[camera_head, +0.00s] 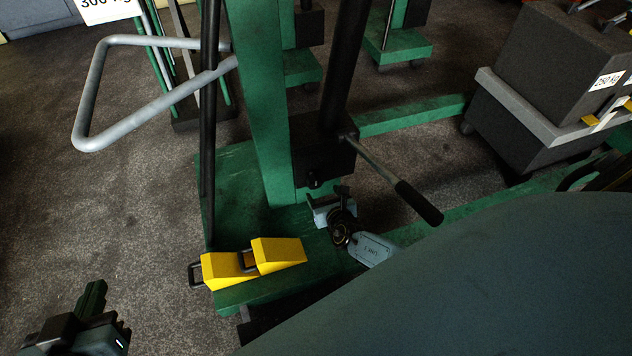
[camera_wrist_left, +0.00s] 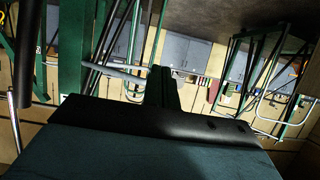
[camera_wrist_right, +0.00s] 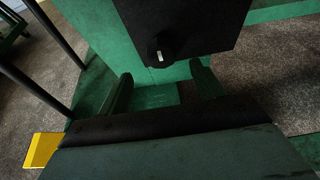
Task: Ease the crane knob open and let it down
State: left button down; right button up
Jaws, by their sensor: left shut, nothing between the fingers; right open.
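The green crane (camera_head: 255,110) stands upright on its base, with a black pump block (camera_head: 325,160) low on its post. The small black release knob (camera_head: 314,181) is on the front face of this block. In the right wrist view the knob (camera_wrist_right: 160,50) shows a pale mark and sits just beyond the fingertips, between their lines. My right gripper (camera_head: 328,200) is open and empty, close in front of the knob and apart from it. My left gripper (camera_head: 92,302) is shut and empty at the lower left, far from the knob; its fingers also show in the left wrist view (camera_wrist_left: 163,85).
A pump handle (camera_head: 395,185) sticks out to the right of the block. Two yellow wedges (camera_head: 222,270) (camera_head: 278,254) lie on the green base. A grey push bar (camera_head: 90,95) juts left. A dark 250 kg block (camera_head: 560,70) stands on a trolley at right. Floor at left is clear.

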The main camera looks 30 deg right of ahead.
aim_at(316, 183)
jog(key=b+x, duration=0.1)
jog(key=x, duration=0.1)
jog(key=shift+w+f+b, duration=0.2)
jog(key=shift+w+b, duration=0.05)
jog(key=shift+b, duration=0.1)
jog(key=b+x, duration=0.2)
jog(key=x, duration=0.1)
jog(key=shift+d, duration=0.1)
jog(key=shift+w+d+f+b, duration=0.15)
jog(key=shift+w+f+b, duration=0.1)
jog(key=shift+w+b, duration=0.35)
pick_arm(q)
notch_tip(316, 183, up, 16)
jog(key=s+d+t+h, duration=0.2)
jog(key=t+h, duration=0.2)
jog(key=t, duration=0.8)
jog(key=shift+s+f+t+b, duration=0.15)
jog(key=shift+f+t+b, duration=0.1)
jog(key=shift+t+b, duration=0.15)
pick_arm(e)
jog(key=shift+w+d+f, duration=0.1)
jog(key=shift+w, duration=0.35)
jog(key=c, duration=1)
